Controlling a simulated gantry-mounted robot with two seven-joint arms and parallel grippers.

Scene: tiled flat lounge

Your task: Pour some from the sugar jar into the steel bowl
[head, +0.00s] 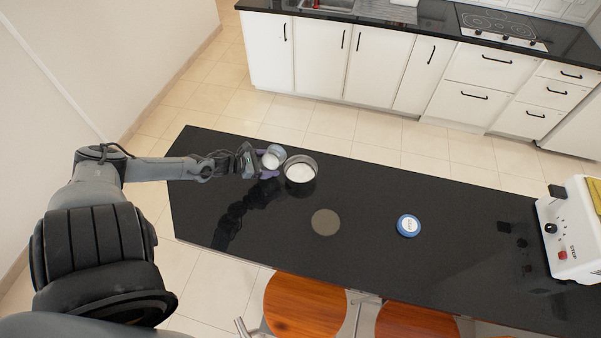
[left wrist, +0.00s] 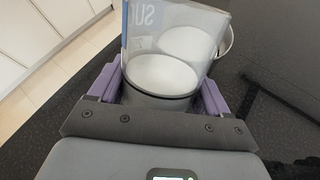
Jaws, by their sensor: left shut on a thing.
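The sugar jar (head: 273,155) is a clear-walled jar with white sugar inside. In the left wrist view the jar (left wrist: 160,80) shows part of a blue and white label. My left gripper (head: 265,165) is shut around it, with purple fingers on both sides of the jar in the left wrist view (left wrist: 160,92). The jar looks close to upright, just left of the steel bowl. The steel bowl (head: 301,184) stands on the black counter with white contents. It also shows behind the jar in the left wrist view (left wrist: 229,42). My right gripper is not in view.
A blue and white round lid (head: 408,225) and a flat grey-brown disc (head: 325,222) lie on the black counter (head: 450,255). A white machine (head: 575,235) stands at the right end. Wooden stools (head: 305,305) are at the near edge. The counter's middle is mostly clear.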

